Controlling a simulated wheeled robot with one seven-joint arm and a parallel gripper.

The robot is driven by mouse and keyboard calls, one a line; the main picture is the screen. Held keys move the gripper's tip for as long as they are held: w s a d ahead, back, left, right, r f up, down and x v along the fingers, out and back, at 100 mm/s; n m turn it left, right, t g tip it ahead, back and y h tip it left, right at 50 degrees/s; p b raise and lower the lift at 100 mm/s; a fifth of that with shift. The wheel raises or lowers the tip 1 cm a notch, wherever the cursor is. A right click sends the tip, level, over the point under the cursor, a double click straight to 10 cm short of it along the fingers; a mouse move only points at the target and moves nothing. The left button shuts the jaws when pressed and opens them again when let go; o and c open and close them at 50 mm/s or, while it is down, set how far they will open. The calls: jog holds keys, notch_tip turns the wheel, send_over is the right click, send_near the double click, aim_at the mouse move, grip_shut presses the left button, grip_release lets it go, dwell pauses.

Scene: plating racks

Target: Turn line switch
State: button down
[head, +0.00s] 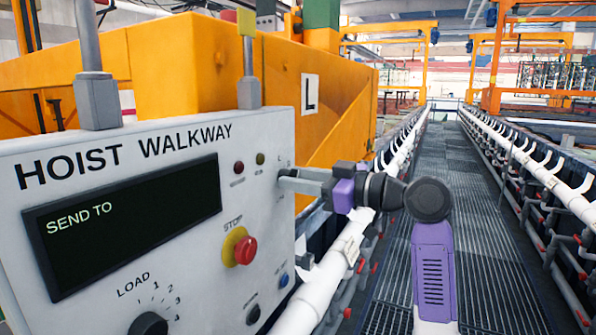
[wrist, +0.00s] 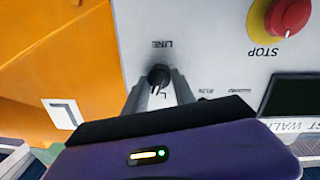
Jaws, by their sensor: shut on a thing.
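My gripper (wrist: 161,88) is shut on the knob, with one grey finger on each side. In the head view, my gripper (head: 291,179) reaches the right edge of the control panel (head: 130,255) from the right. Its fingers hide most of the switch there. The knob's pointer direction cannot be made out.
The panel bears a dark display (head: 125,228) reading SEND TO, a red stop button (head: 245,250) on yellow and a black load knob (head: 148,325). An orange hoist frame (head: 340,120) stands behind. A grated walkway (head: 440,150) runs clear to the right, between white pipes.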

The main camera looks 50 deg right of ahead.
jog(key=shift+d+m+p, duration=0.1)
jog(key=shift+m+p, duration=2.8)
jog(key=shift+m, duration=0.7)
jog(key=c, duration=1)
grip_release()
jog(key=shift+c, duration=0.2)
